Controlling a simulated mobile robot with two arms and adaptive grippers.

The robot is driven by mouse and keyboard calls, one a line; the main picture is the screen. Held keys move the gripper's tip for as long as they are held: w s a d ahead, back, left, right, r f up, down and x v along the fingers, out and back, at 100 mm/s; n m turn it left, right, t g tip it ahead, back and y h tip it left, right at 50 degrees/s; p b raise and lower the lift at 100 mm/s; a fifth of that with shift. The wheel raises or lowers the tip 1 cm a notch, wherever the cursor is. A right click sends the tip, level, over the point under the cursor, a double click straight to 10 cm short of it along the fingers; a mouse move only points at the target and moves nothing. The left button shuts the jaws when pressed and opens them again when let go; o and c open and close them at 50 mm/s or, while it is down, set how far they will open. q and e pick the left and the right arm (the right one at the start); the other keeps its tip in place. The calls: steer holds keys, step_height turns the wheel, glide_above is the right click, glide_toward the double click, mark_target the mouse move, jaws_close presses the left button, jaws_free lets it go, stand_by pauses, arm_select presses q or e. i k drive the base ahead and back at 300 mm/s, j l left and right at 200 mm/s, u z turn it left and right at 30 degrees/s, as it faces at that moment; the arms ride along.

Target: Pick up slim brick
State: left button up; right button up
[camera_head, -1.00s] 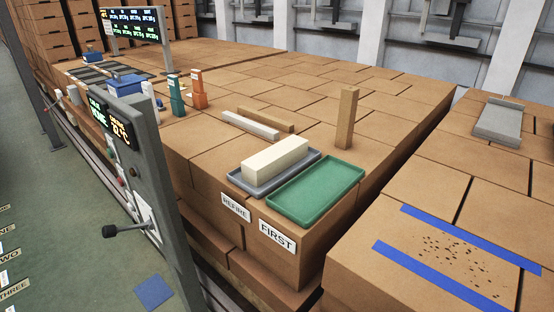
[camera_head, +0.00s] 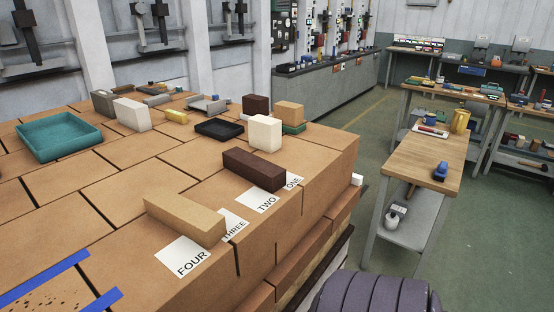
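No brick in view is marked as the slim brick, and I cannot tell which it is. A long tan brick (camera_head: 185,218) lies flat between the FOUR card (camera_head: 186,258) and the THREE card (camera_head: 235,226). A long dark brown brick (camera_head: 253,170) lies behind the TWO card (camera_head: 264,199), beside the ONE card (camera_head: 293,181). A cream brick (camera_head: 265,133) stands behind it. A paler brick (camera_head: 132,115), a dark brown block (camera_head: 255,105) and an orange-tan block (camera_head: 289,113) are farther back. Neither gripper is in view.
The teal tray (camera_head: 60,138) and black tray (camera_head: 219,129) sit on the brick stack. Blue tape (camera_head: 45,280) marks the near left corner. A wooden workbench (camera_head: 425,165) stands to the right, past a strip of open floor (camera_head: 350,205).

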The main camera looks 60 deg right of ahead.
mark_target(203, 226)
steer(key=z, duration=0.45)
steer(key=i+l+z, duration=0.1)
steer(key=z, duration=0.8)
steer(key=i+z, duration=0.1)
steer(key=z, duration=0.35)
